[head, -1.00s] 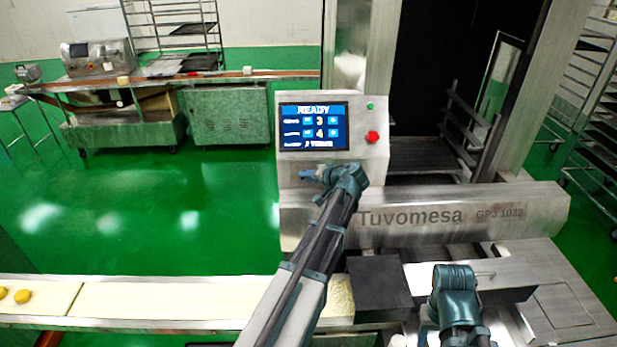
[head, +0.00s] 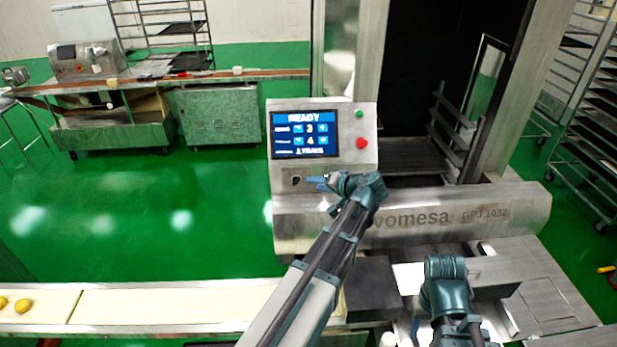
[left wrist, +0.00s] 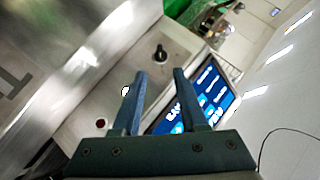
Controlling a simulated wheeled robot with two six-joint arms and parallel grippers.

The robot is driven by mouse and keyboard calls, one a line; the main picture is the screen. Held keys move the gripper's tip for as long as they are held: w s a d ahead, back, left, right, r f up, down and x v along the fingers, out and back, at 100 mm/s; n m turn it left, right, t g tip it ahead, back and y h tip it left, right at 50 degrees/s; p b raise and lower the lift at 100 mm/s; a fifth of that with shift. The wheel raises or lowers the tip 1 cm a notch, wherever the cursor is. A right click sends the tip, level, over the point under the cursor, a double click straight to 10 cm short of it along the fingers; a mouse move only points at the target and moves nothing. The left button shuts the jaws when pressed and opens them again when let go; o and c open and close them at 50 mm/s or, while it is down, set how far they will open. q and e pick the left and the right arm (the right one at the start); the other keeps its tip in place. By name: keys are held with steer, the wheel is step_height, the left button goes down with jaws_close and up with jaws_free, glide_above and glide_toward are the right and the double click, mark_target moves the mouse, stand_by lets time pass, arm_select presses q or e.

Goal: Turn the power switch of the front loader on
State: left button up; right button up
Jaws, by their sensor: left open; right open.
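The power switch, a small dark knob (head: 296,180), sits low on the front loader's control panel (head: 285,166), below the screen. In the left wrist view the knob (left wrist: 160,53) stands upright from the metal panel, its pointer direction unclear. My left gripper (head: 319,183) is just right of the knob in the head view. In the left wrist view its open fingers (left wrist: 159,76) point toward the knob, with nothing between them and a gap to it. My right gripper (head: 445,285) is low at the right; its fingers are mostly hidden.
The lit screen (head: 303,134) reads READY. A red button (head: 361,143) and a green one (head: 360,114) are right of it. A conveyor (head: 170,305) with yellow pieces runs at lower left. Green floor is clear left of the machine.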

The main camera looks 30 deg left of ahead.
arm_select(q)
steer(key=shift+p+v, duration=0.5)
steer(key=shift+v, duration=1.15)
steer(key=shift+f, duration=0.1)
steer(key=s+d+f+m+g+h+b, duration=0.2)
steer(key=s+d+f+h, duration=0.3)
steer(key=s+d+f, duration=0.3)
steer(key=s+d+f+m+g+h+b, duration=0.2)
steer(key=s+d+f+m+h+b, duration=0.2)
steer(key=s+d+f, duration=0.5)
steer(key=s+d, duration=0.6)
steer(key=d, duration=0.2)
steer(key=shift+s+f+g+h, duration=0.15)
steer(key=shift+f+g+h, duration=0.05)
steer(key=shift+g+h, duration=0.2)
